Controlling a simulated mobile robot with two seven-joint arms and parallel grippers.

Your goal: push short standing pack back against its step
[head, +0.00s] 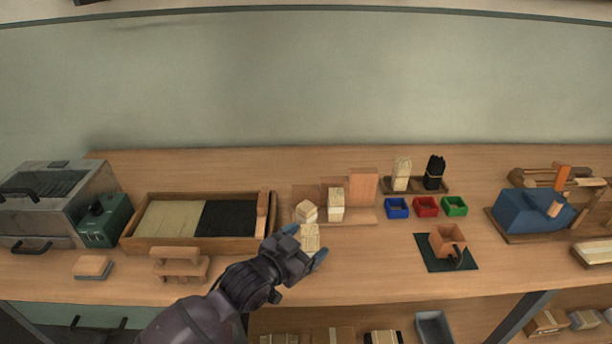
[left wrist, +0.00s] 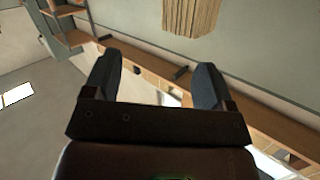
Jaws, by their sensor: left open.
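A stepped wooden stand (head: 363,188) stands mid-bench, its steps rising to the right. A taller cream bristle pack (head: 336,203) stands upright at its middle step. A shorter cream pack (head: 306,211) is left of it, by the lowest step; whether it touches the step is unclear. Another cream pack (head: 310,238) is in front, close to my left gripper (head: 305,247), which partly hides it. The left gripper is open. In the left wrist view its two fingers (left wrist: 155,70) are apart with nothing between them; a bristle pack (left wrist: 191,16) shows beyond them at the top edge.
A wooden tray (head: 190,245) of pale and black bristles lies left of the stand. Red (head: 426,206), blue (head: 397,208) and green (head: 454,206) bins sit to the right. Bench is clear right of my gripper.

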